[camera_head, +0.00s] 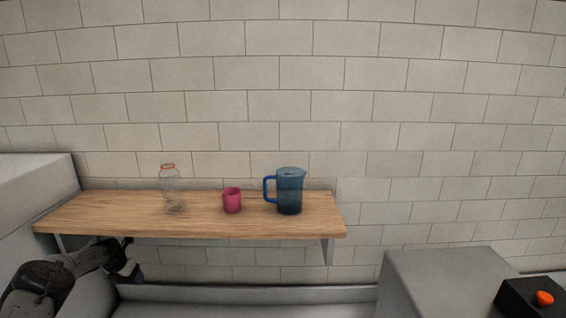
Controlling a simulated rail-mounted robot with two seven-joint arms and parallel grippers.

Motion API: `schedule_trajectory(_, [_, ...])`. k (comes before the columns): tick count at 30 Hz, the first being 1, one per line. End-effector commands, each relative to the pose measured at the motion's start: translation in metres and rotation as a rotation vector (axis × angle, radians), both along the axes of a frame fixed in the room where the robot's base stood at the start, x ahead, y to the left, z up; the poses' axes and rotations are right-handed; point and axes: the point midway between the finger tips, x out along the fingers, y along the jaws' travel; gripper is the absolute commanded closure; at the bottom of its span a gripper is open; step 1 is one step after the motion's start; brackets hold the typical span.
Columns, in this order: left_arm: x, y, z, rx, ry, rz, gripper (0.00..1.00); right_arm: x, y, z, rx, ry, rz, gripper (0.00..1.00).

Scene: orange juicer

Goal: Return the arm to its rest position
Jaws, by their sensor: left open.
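My left arm (60,277) comes in from the lower left and reaches below the wooden shelf (110,213). My left gripper (130,270) is at its end, small and dark, under the shelf's left part and apart from the things on top. It is open; I see nothing held, though its fingers are hard to make out. My right gripper is not in view.
On the shelf stand a clear bottle (171,195) with a red rim, a pink cup (232,201) and a blue pitcher (289,192). A grey block (440,280) and a black box (518,298) with an orange top are at lower right. A tiled wall is behind.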

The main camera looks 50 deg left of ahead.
Motion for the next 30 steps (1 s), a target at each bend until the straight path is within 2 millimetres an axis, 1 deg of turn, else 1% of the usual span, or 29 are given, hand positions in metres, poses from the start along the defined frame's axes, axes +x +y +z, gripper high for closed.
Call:
schedule_trajectory(1, [0.016, 0.003, -0.002, 0.054, -0.064, 0.037, 0.42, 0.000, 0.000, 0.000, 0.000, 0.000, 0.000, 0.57])
schedule_trajectory(3, [0.041, 0.007, -0.001, 0.129, -0.169, 0.103, 0.42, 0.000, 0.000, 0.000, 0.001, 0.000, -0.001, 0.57])
schedule_trajectory(7, [0.085, 0.004, 0.005, 0.236, -0.376, 0.231, 0.42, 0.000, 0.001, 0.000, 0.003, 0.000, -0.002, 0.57])
schedule_trajectory(9, [0.106, -0.006, 0.005, 0.269, -0.490, 0.310, 0.42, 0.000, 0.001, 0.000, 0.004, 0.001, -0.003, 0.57])
schedule_trajectory(11, [0.121, -0.018, 0.002, 0.283, -0.584, 0.386, 0.42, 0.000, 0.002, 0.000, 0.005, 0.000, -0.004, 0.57])
schedule_trajectory(12, [0.130, -0.029, -0.001, 0.287, -0.645, 0.439, 0.42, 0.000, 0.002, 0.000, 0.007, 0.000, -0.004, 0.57])
schedule_trajectory(14, [0.141, -0.047, -0.008, 0.284, -0.731, 0.528, 0.42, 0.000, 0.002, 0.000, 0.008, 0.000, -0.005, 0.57])
schedule_trajectory(15, [0.147, -0.062, -0.013, 0.277, -0.783, 0.590, 0.42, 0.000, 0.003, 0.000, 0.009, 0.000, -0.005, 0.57])
schedule_trajectory(17, [0.153, -0.087, -0.023, 0.260, -0.852, 0.693, 0.42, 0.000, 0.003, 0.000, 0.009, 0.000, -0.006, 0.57])
schedule_trajectory(18, [0.155, -0.107, -0.031, 0.243, -0.890, 0.765, 0.42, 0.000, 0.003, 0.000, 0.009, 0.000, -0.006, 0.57])
schedule_trajectory(20, [0.156, -0.139, -0.044, 0.213, -0.935, 0.879, 0.42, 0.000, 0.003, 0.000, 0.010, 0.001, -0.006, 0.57])
schedule_trajectory(21, [0.154, -0.164, -0.053, 0.187, -0.955, 0.961, 0.42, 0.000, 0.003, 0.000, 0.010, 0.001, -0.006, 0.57])
schedule_trajectory(23, [0.149, -0.206, -0.068, 0.147, -0.966, 1.088, 0.42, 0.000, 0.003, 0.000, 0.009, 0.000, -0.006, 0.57])
schedule_trajectory(24, [0.145, -0.234, -0.076, 0.122, -0.962, 1.167, 0.42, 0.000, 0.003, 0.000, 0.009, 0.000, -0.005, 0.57])
schedule_trajectory(26, [0.136, -0.276, -0.086, 0.078, -0.940, 1.276, 0.42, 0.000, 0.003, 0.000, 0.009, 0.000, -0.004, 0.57])
schedule_trajectory(27, [0.131, -0.304, -0.090, 0.048, -0.917, 1.342, 0.42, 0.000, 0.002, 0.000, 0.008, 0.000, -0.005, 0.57])
schedule_trajectory(29, [0.121, -0.346, -0.096, -0.001, -0.870, 1.432, 0.42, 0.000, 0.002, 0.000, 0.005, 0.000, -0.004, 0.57])
schedule_trajectory(30, [0.114, -0.375, -0.098, -0.038, -0.832, 1.486, 0.42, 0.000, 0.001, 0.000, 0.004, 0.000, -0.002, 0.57])
